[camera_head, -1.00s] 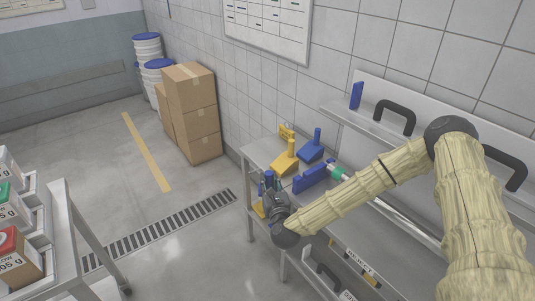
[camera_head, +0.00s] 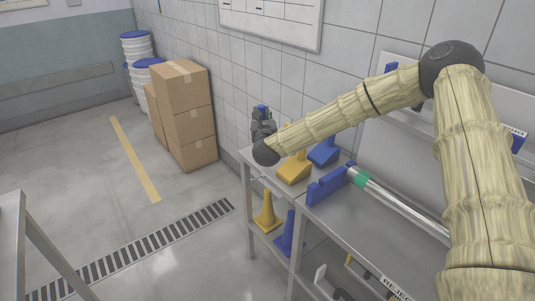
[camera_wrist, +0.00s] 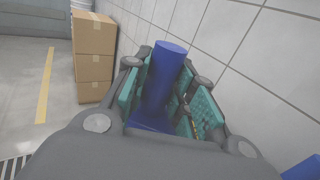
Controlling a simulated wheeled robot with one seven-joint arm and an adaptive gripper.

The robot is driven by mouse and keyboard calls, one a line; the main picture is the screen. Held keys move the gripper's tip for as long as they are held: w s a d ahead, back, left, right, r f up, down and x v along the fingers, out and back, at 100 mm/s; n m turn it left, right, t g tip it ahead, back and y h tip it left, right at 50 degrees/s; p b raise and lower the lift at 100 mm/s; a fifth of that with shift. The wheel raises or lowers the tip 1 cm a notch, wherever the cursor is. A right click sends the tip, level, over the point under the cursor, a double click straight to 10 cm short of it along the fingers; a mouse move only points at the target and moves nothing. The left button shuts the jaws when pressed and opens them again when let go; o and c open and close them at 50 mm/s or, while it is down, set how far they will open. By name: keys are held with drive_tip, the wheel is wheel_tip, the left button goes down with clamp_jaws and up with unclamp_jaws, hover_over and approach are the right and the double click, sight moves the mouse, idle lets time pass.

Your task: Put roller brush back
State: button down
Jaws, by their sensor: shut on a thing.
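My gripper (camera_head: 262,122) is shut on a blue tool with a round upright handle. In the wrist view the blue handle (camera_wrist: 165,75) stands between the teal finger pads, with a wider blue part below it. Its lower end is hidden by the gripper, so I cannot tell for sure that it is the roller brush. My gripper is raised at the far left end of the steel bench (camera_head: 312,212), close to the tiled wall. A yellow tool (camera_head: 294,170) and a blue tool (camera_head: 323,153) with upright handles stand on the bench beside it.
A blue notched block (camera_head: 328,186) and a silver rod with a green collar (camera_head: 362,180) lie on the bench. Yellow (camera_head: 267,215) and blue (camera_head: 285,234) tools stand on the lower shelf. Stacked cartons (camera_head: 183,110) stand along the wall.

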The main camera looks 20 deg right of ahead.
drive_tip(key=shift+h, duration=0.3)
drive_tip(key=f, duration=0.1)
drive_tip(key=d+f, duration=0.1)
drive_tip(key=f, duration=0.1)
drive_tip(key=d+f, duration=0.1)
drive_tip(key=f, duration=0.1)
drive_tip(key=shift+s+f, duration=0.25)
drive_tip(key=shift+f+p, duration=0.4)
drive_tip(key=shift+f, duration=1.6)
drive_tip(key=shift+a+f, duration=0.1)
drive_tip(key=shift+f, duration=0.05)
drive_tip(key=c, duration=1.2)
unclamp_jaws()
